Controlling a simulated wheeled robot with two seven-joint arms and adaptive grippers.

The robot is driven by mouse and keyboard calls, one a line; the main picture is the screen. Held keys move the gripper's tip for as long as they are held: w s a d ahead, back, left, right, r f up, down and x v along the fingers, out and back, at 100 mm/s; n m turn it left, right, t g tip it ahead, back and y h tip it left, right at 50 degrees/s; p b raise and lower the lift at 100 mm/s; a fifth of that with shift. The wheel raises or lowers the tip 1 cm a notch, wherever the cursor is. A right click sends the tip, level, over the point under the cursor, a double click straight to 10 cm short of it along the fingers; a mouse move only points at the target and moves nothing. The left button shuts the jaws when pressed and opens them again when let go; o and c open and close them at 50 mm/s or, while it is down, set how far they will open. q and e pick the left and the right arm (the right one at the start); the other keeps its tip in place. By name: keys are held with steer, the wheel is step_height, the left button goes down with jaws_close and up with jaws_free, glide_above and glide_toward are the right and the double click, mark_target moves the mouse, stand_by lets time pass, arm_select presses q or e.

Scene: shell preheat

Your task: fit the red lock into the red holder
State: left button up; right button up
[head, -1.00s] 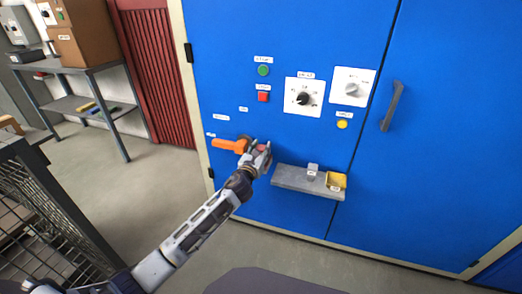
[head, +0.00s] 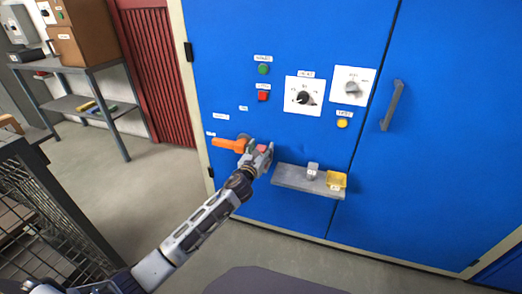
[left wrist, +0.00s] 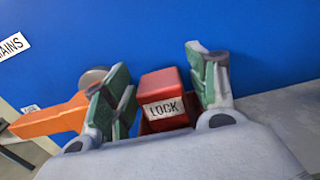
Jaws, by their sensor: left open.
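The red lock (left wrist: 162,84), a block with a white LOCK label, stands between the fingers of my left gripper (left wrist: 160,88) in the left wrist view. The fingers are open, with a visible gap on each side of the block. A darker red edge (left wrist: 146,127) shows around the block's lower part and looks like the red holder; most of it is hidden behind my gripper body. In the head view, my left gripper (head: 262,158) is at the blue cabinet front, beside the orange handle, with a bit of red at its fingers. My right gripper is not in view.
The orange handle (head: 228,144) is close to the left of my gripper. A grey shelf (head: 290,178) to its right carries a small grey block (head: 312,170) and a yellow block (head: 336,180). Knobs and buttons are on the blue cabinet (head: 230,60) above.

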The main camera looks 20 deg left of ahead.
arm_select(q)
steer(key=shift+s+r, duration=0.15)
steer(key=shift+s, duration=0.2)
steer(key=shift+s+p, duration=0.5)
steer(key=shift+s, duration=0.95)
steer(key=s+p, duration=0.1)
steer(key=s, duration=0.7)
steer(key=shift+s+a+p, duration=0.2)
steer(key=shift+p, duration=0.1)
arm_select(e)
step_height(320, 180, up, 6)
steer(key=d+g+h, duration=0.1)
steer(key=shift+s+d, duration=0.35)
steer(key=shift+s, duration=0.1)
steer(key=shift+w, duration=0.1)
